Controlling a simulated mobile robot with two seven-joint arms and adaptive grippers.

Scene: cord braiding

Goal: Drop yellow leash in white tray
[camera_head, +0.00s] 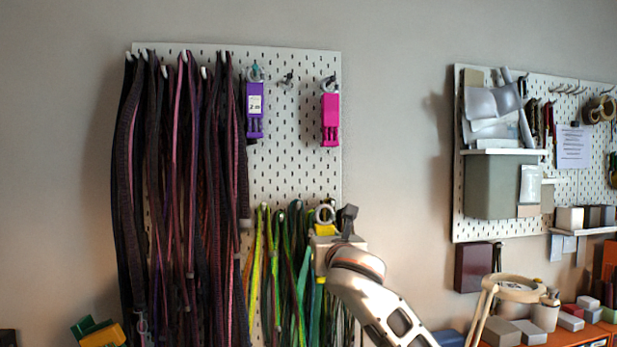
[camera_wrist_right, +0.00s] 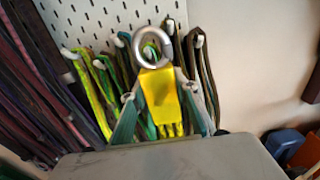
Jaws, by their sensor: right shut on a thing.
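The yellow leash (camera_wrist_right: 162,95) has a metal ring (camera_wrist_right: 153,47) at its top and hangs in front of the pegboard. It also shows in the head view (camera_head: 325,229), partly covered by my right gripper. My right gripper (camera_head: 330,224) is at the lower right of the pegboard, shut on the yellow leash just below its ring. In the right wrist view its two fingers (camera_wrist_right: 158,100) are on either side of the yellow part. I cannot tell whether the ring is still on a hook. My left gripper and the white tray are not in view.
Dark and pink cords (camera_head: 180,180) hang on the left of the pegboard (camera_head: 300,170). Green and yellow cords (camera_head: 285,265) hang close beside my right gripper. A purple tag (camera_head: 254,108) and a pink tag (camera_head: 330,119) hang above. A wooden stool (camera_head: 515,289) and several boxes stand at the lower right.

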